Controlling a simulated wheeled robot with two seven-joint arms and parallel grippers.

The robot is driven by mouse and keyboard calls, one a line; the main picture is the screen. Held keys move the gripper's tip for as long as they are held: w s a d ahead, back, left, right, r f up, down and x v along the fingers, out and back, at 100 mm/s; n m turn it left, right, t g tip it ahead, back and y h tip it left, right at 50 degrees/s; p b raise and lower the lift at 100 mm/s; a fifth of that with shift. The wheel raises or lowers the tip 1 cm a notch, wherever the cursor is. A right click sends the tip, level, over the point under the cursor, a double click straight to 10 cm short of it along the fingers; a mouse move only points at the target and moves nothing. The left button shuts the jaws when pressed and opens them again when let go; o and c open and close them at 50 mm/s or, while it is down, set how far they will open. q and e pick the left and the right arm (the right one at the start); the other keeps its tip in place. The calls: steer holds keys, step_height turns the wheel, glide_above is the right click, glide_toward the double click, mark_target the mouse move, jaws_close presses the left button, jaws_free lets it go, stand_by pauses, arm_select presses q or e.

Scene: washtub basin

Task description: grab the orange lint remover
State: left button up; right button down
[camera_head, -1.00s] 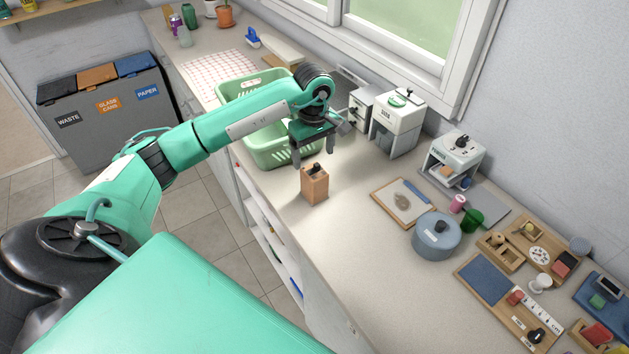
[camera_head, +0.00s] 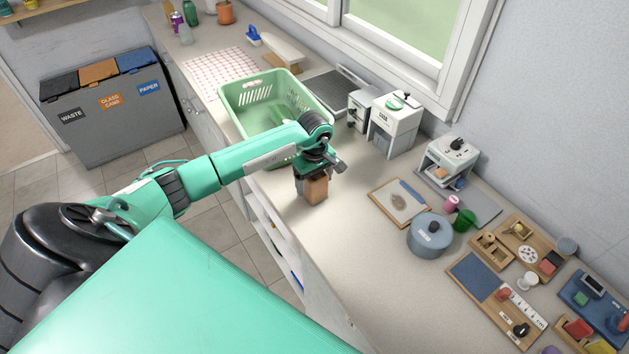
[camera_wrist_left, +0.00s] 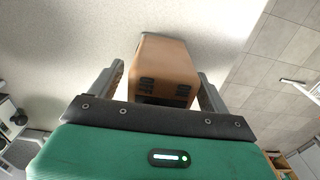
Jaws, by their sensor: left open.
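The orange lint remover (camera_head: 314,190) is a brown-orange block standing upright on the counter, partly hidden under my left gripper (camera_head: 312,172). In the left wrist view the lint remover (camera_wrist_left: 166,70) shows dark "OFF" and "ON" lettering on its face. The left gripper (camera_wrist_left: 160,88) is open, with one finger on each side of the lint remover. I cannot tell whether either finger touches it. My right gripper is not in view.
A green basket (camera_head: 228,98) stands behind the arm. A blue-grey pot (camera_head: 428,240) and a board (camera_head: 376,204) lie to the right. White appliances (camera_head: 396,128) line the wall. The counter in front of the lint remover is clear.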

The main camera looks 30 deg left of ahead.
arm_select(q)
steer(key=shift+c, duration=0.2)
steer(key=c, duration=1.1)
steer(key=shift+c, duration=0.9)
steer(key=shift+r, duration=0.1)
